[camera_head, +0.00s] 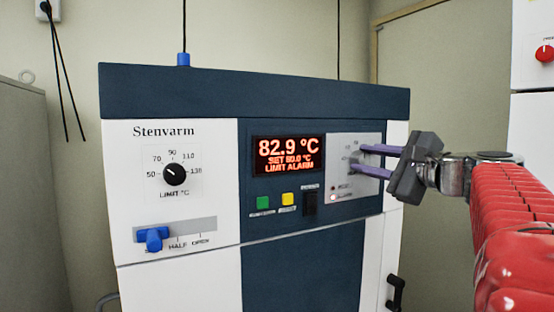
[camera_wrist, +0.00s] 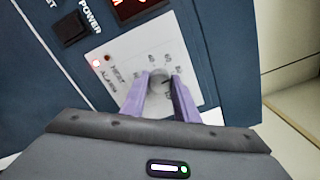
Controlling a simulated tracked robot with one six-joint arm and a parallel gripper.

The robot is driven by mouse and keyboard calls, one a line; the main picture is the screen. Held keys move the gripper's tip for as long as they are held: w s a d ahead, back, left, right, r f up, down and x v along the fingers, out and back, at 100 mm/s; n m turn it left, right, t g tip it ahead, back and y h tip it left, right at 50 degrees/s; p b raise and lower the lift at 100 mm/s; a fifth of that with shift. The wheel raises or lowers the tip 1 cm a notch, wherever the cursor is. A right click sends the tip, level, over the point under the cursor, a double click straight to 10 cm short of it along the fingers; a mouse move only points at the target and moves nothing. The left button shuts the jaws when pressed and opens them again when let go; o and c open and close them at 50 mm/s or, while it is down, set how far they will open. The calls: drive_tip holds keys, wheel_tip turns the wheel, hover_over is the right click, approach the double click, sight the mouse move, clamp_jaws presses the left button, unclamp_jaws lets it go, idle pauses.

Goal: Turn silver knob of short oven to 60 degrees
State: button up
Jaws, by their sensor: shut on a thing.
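The short oven (camera_head: 250,90) stands ahead, with a dark blue and white front. Its display (camera_head: 288,153) reads 82.9 °C, SET 60.0 °C and LIMIT ALARM. The silver knob (camera_wrist: 157,76) sits on the pale dial panel (camera_wrist: 122,60) at the right of the oven front. My gripper (camera_head: 362,160) reaches in from the right, and its purple fingers touch that panel. In the wrist view my gripper (camera_wrist: 158,90) is shut on the silver knob, one finger on each side. Most of the knob is hidden by the fingers in the head view.
A black limit knob (camera_head: 174,174), a blue slider handle (camera_head: 152,238), green (camera_head: 263,202) and yellow (camera_head: 288,199) buttons and a black power switch (camera_head: 310,203) are on the oven front. A white unit with a red knob (camera_head: 544,53) stands at the far right.

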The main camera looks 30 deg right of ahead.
drive_tip(key=n, duration=0.4)
drive_tip(key=shift+a+f+n, duration=0.1)
drive_tip(key=shift+f+n, duration=0.1)
drive_tip(key=shift+n, duration=0.1)
drive_tip(key=shift+f+n, duration=0.1)
drive_tip(key=shift+n, duration=1.8)
drive_tip(key=o, duration=1.1)
drive_tip(key=shift+c, duration=0.2)
drive_tip(key=shift+s, duration=0.4)
drive_tip(key=s, duration=1.3)
drive_tip(key=shift+d, duration=0.25)
